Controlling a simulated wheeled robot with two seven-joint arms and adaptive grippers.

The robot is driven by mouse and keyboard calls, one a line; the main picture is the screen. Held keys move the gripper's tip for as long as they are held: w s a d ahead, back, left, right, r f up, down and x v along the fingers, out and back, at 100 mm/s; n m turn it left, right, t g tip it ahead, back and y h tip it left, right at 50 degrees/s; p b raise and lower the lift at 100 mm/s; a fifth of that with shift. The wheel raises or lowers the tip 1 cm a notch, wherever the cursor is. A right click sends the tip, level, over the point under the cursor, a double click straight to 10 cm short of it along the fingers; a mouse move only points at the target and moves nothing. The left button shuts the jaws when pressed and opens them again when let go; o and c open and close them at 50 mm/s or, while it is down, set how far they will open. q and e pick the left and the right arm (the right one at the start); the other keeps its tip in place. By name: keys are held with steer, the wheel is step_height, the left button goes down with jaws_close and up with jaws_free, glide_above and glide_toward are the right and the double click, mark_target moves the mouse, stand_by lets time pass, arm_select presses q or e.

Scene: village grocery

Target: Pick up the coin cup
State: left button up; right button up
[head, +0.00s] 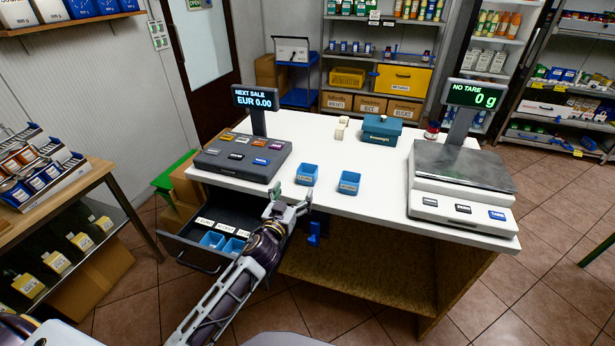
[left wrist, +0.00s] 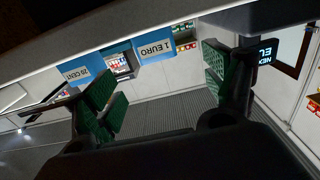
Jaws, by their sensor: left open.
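Two small blue coin cups stand on the white counter near its front edge, a left cup (head: 307,174) and a right cup (head: 349,182). More blue cups (head: 213,240) sit in the open cash drawer. My left gripper (head: 288,200) is open and empty at the counter's front edge, just in front of the left cup. In the left wrist view, my open fingers (left wrist: 163,92) frame a blue cup labelled 1 EURO (left wrist: 155,48), beyond the fingertips. A cup labelled 20 CENT (left wrist: 82,72) is to its left. My right gripper is not in view.
The cash register (head: 242,158) stands left of the cups, above the open drawer (head: 178,246). A scale (head: 460,180) stands at the right. A teal box (head: 382,130) is at the back. The counter's middle (head: 380,208) is mostly clear.

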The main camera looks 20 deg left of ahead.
mark_target(303, 175)
arm_select(q)
steer(key=w, duration=0.3)
steer(key=shift+w+r, duration=0.1)
steer(key=shift+w, duration=0.05)
steer(key=shift+w+d, duration=0.1)
steer(key=shift+w, duration=1.15)
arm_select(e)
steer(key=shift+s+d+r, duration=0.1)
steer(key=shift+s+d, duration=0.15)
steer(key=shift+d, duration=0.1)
arm_select(q)
steer(key=shift+w, duration=0.15)
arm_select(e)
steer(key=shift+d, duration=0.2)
